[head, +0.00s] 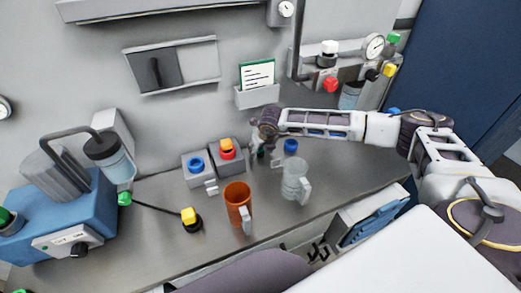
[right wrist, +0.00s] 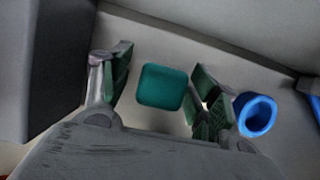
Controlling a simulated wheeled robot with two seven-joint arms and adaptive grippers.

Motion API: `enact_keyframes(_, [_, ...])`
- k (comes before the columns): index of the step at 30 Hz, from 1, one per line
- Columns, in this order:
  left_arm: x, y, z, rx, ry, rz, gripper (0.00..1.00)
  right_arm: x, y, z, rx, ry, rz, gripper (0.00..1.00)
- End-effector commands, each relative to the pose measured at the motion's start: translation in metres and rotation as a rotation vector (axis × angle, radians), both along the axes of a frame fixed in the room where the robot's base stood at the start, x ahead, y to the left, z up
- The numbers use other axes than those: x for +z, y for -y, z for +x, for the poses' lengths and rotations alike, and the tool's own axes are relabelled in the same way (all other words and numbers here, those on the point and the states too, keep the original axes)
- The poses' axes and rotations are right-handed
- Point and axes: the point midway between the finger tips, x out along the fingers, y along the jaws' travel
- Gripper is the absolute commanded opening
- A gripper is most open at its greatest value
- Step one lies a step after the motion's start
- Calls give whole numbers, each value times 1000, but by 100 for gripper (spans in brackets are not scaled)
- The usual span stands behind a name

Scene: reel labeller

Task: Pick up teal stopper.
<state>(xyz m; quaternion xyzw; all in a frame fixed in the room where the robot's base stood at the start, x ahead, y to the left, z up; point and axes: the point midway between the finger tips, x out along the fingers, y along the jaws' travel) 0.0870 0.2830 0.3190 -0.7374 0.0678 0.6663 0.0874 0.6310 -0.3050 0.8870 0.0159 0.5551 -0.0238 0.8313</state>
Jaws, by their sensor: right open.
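The teal stopper (right wrist: 162,87) is a rounded square block on the grey bench surface in the right wrist view. It lies between the fingers of my right gripper (right wrist: 160,95), which is open with a gap on each side of the stopper. In the head view my right gripper (head: 264,150) reaches down to the bench near the back wall, and the stopper is mostly hidden there. My left gripper does not show.
A blue ring (right wrist: 256,114) is close beside the right finger; it also shows in the head view (head: 291,146). A grey mug (head: 294,182) and an orange mug (head: 237,205) stand in front. Grey boxes with a blue ring (head: 195,164) and an orange-red button (head: 227,148) stand left.

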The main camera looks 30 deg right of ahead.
Motion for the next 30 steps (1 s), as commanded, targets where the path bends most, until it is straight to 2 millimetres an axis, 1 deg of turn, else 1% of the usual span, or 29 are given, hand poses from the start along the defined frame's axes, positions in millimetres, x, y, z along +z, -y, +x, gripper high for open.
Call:
enact_keyframes(7, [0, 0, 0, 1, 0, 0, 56, 0, 0, 0, 0, -1, 0, 61])
enact_keyframes(18, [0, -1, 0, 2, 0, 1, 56, 0, 0, 0, 0, -1, 0, 13])
enact_keyframes(19, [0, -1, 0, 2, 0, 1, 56, 0, 0, 0, 0, 0, 0, 11])
enact_keyframes(30, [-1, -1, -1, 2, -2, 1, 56, 2, 0, 0, -1, 0, 0, 11])
